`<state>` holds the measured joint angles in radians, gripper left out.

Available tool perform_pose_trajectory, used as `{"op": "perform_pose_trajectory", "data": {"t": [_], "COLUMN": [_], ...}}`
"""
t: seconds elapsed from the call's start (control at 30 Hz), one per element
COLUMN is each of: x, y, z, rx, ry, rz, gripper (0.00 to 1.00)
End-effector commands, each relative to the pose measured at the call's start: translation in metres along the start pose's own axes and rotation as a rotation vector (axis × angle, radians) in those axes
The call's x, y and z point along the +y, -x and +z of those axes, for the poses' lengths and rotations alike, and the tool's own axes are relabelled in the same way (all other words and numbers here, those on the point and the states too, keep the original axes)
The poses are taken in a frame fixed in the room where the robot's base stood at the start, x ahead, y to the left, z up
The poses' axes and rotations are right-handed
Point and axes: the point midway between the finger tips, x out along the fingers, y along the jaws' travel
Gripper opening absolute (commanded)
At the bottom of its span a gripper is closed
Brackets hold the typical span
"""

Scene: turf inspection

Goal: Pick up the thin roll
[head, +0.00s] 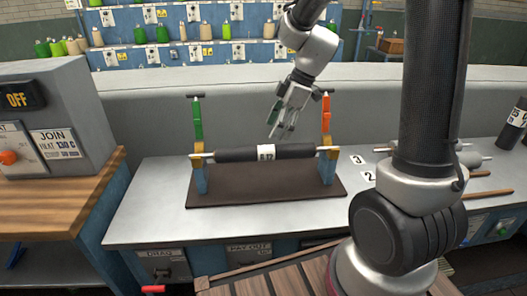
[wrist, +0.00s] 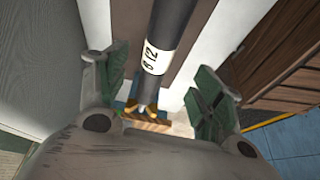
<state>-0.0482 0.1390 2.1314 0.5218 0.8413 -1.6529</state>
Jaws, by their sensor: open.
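A thin dark roll (head: 234,154) with a white label lies level across a stand with blue uprights (head: 201,179) on a dark brown base (head: 262,194). Its pale rod ends rest in the yellowish holders. In the wrist view the roll (wrist: 172,22) runs between my fingers, its label reading something like 612. My gripper (head: 281,124) is open and empty, pointing down just above the roll, right of its middle. In the wrist view my gripper (wrist: 158,80) has one green-padded finger on each side of the roll, with clear gaps.
A green-handled post (head: 197,122) and an orange-handled post (head: 326,115) rise at the stand's ends, the orange one close to my gripper. Another dark labelled roll (head: 514,122) stands at far right. A grey OFF/JOIN machine (head: 60,115) is at left. The grey bench (head: 150,215) is clear left of the stand.

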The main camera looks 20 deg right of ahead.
Motion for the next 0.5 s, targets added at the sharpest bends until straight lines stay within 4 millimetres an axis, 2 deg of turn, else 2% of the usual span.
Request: {"op": "perform_pose_trajectory", "data": {"t": [0.27, 0.5], "x": [0.000, 0.002], "y": [-0.028, -0.064], "z": [0.000, -0.002], "rx": [-0.001, -0.002], "ry": [0.021, 0.020], "rz": [-0.004, -0.006], "gripper": [0.67, 0.67]}}
